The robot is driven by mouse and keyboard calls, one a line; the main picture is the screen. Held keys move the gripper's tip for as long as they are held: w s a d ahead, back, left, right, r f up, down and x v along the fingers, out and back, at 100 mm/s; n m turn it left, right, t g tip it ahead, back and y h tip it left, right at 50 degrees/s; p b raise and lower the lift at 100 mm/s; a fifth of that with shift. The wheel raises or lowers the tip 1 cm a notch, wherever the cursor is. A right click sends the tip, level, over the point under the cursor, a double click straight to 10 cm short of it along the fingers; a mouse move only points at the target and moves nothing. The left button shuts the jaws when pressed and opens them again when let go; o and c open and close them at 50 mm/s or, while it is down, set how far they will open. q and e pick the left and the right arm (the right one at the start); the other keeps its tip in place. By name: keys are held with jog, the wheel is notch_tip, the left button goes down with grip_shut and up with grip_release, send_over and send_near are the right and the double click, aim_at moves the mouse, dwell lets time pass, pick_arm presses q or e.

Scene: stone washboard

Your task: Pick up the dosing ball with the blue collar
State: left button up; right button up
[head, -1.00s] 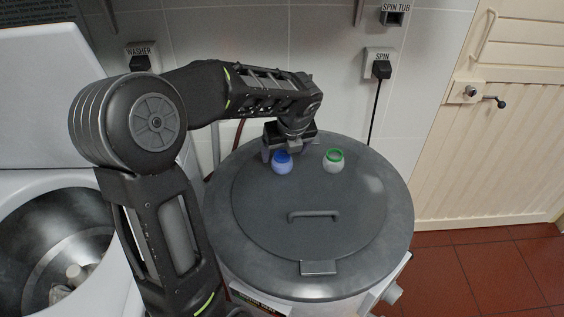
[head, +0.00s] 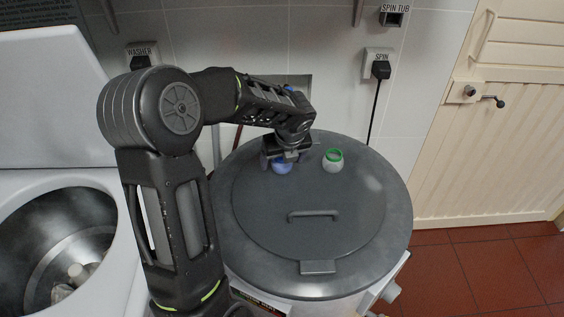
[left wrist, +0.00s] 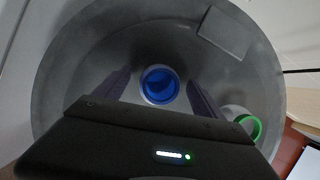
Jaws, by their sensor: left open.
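The dosing ball with the blue collar (head: 281,168) stands on the grey lid of the spin tub, toward its back. In the left wrist view the blue-collared ball (left wrist: 160,85) shows its open blue mouth from above. My left gripper (head: 283,162) is over it from behind and above, and hides its upper part in the head view. In the left wrist view the open fingers of my left gripper (left wrist: 160,92) lie on either side of the ball, with a gap on each side. My right gripper is not in view.
A dosing ball with a green collar (head: 333,160) stands close by to the right on the same lid (head: 260,225). The lid has a raised handle (head: 313,215) in front. An open washer drum (head: 60,245) is at the left. A tiled wall is behind.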

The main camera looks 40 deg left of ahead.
pick_arm(q)
jog(key=shift+c, duration=0.3)
jog(key=c, duration=1.4)
notch_tip(320, 180, up, 10)
jog(key=shift+r+b, duration=0.1)
jog(key=shift+b, duration=0.25)
